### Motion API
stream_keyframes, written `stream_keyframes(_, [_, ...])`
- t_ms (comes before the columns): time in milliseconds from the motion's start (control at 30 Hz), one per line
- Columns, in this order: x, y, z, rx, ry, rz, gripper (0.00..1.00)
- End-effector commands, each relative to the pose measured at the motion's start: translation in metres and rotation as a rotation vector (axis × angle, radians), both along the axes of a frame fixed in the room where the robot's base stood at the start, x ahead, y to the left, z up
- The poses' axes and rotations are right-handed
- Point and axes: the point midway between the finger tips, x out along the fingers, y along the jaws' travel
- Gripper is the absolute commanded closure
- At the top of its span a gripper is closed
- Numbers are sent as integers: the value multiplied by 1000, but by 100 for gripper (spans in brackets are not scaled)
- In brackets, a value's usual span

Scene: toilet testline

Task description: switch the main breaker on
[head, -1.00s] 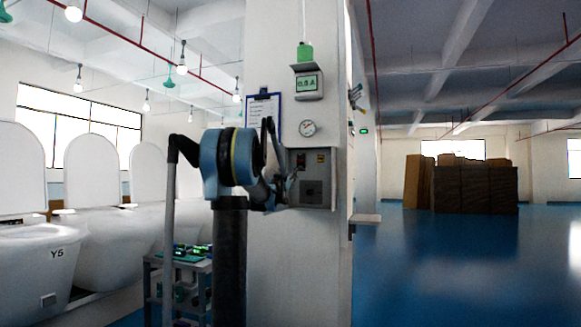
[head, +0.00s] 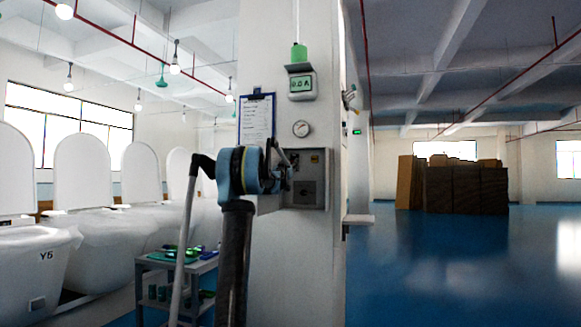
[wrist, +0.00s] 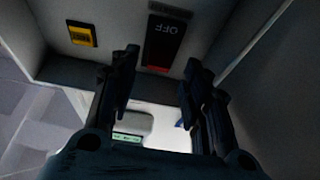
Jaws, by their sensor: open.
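The main breaker (wrist: 163,40) is a dark switch marked OFF with a red part, set in the face of a grey electrical box (head: 309,194). In the wrist view it lies just beyond my gripper (wrist: 162,68), whose two dark fingers are apart with nothing between them. The fingers point toward the breaker, one on each side of its lower end in the picture. I cannot tell whether they touch it. In the head view my gripper (head: 284,165) is at the upper left of the box and hides much of the breaker.
A yellow label (wrist: 81,34) is beside the breaker. A small cart (head: 170,264) stands left. Blue floor is open at right.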

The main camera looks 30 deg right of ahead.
Motion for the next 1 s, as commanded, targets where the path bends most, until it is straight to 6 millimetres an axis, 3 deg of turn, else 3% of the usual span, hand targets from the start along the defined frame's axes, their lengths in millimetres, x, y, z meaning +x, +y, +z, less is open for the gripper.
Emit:
stream_keyframes(233, [15,-18,10,0,0,0,57])
stream_keyframes(667, [18,-22,12,0,0,0,57])
stream_keyframes(867, [18,-22,12,0,0,0,100])
stream_keyframes(1000, [19,-21,12,0,0,0,100])
